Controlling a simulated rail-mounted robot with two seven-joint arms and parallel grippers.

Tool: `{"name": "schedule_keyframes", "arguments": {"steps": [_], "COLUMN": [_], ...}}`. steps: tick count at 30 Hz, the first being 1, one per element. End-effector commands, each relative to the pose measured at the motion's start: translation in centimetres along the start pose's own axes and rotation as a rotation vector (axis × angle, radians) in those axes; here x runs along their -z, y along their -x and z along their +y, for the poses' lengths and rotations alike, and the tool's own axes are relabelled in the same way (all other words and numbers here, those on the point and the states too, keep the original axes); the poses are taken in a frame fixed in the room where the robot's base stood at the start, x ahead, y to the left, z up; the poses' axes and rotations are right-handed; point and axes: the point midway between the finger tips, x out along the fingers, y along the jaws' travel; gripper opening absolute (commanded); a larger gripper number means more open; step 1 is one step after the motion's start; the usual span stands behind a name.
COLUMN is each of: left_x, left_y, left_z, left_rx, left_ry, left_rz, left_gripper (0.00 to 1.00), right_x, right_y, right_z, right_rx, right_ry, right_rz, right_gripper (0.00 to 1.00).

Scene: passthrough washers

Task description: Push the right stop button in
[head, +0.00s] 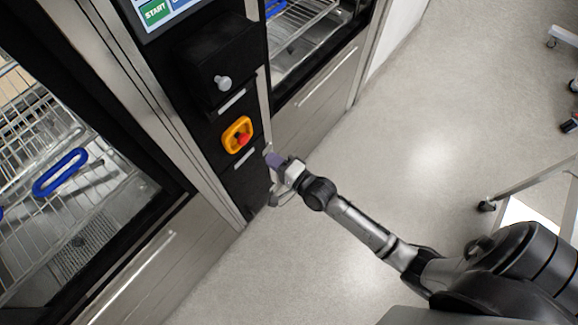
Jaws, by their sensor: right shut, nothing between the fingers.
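The stop button (243,140) is a red knob in a yellow-orange surround (230,136). It sits on the black panel between two washers, in the head view left of centre. My right gripper (272,160) is shut and empty. Its fingertips are just below and to the right of the red knob in the picture, and they look apart from it. The exact gap in depth cannot be told. My left gripper is not in view.
A silver knob (223,83) and a screen (160,10) are higher on the panel. The left washer holds a wire rack with a blue handle (60,174). A wheeled cart (530,190) stands at the right. The floor (420,120) between is clear.

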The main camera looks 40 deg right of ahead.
Motion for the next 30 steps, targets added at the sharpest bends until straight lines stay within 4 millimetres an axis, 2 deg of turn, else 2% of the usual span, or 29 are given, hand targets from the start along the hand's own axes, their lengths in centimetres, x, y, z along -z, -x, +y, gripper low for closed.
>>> {"name": "schedule_keyframes", "arguments": {"steps": [1,6,12,30], "left_x": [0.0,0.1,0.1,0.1], "left_y": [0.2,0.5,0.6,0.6], "left_z": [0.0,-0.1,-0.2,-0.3], "left_rx": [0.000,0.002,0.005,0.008], "left_ry": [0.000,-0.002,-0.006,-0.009], "left_rz": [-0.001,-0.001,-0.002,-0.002], "left_gripper": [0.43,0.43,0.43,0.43], "right_x": [0.0,0.0,0.1,0.1], "right_y": [1.0,3.5,5.2,5.6], "right_z": [-0.1,-0.1,-0.1,-0.1], "right_rx": [-0.001,0.001,0.002,0.004], "right_ry": [0.000,0.000,0.000,0.000], "right_rz": [0.000,0.000,0.001,0.001], "right_gripper": [0.00,0.00,0.00,0.00]}}
